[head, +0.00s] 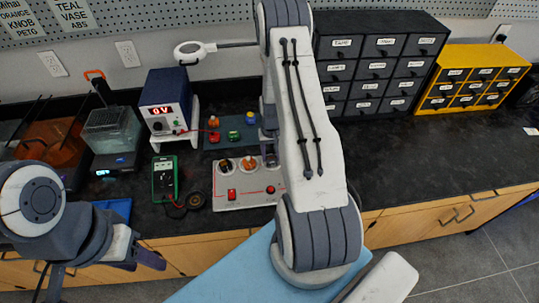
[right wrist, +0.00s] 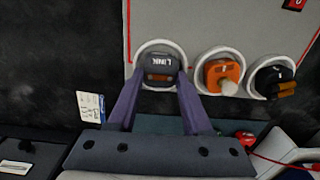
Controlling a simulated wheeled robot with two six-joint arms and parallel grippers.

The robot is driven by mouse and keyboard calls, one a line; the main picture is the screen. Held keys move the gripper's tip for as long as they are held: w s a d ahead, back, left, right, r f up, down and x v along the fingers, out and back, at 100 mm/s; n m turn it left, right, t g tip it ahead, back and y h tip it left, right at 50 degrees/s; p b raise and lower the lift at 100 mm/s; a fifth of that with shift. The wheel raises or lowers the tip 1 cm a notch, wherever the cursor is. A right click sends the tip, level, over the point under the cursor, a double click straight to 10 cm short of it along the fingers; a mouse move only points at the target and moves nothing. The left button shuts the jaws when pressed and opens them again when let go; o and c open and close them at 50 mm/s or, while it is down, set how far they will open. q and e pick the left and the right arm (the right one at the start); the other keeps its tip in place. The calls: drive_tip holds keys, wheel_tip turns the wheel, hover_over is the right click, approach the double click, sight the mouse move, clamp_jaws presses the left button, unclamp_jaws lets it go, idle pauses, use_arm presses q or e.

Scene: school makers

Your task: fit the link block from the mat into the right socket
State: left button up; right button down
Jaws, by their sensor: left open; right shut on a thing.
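The link block (right wrist: 160,62) is dark grey with a "LINK" label. My right gripper (right wrist: 157,88) is shut on it, with a finger on each side. In the right wrist view the block lies within the white ring of the right socket (right wrist: 143,82) on the grey-white panel (right wrist: 210,22); I cannot tell how deep it sits. The panel also shows in the head view (head: 240,201), where my right arm hides part of this socket. The teal mat (head: 212,141) lies behind the panel with several coloured pieces. My left gripper (head: 105,275) is open at the lower left, away from the panel.
The other two sockets hold an orange block (right wrist: 222,74) and a black block (right wrist: 272,80). A green multimeter (head: 165,178) and a power supply (head: 165,103) stand left of the panel. Drawer cabinets (head: 375,65) stand at the back right. The counter right of my arm is clear.

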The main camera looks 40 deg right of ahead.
sight(272, 158)
drive_tip(key=shift+f, duration=0.15)
drive_tip(key=c, duration=0.6)
unclamp_jaws()
drive_tip(key=shift+s+r+p, duration=0.1)
drive_tip(key=shift+r+p, duration=0.95)
drive_tip(key=shift+r, duration=0.4)
wheel_tip(272, 158, up, 8)
drive_tip(key=p, duration=0.5)
drive_tip(key=shift+p, duration=0.4)
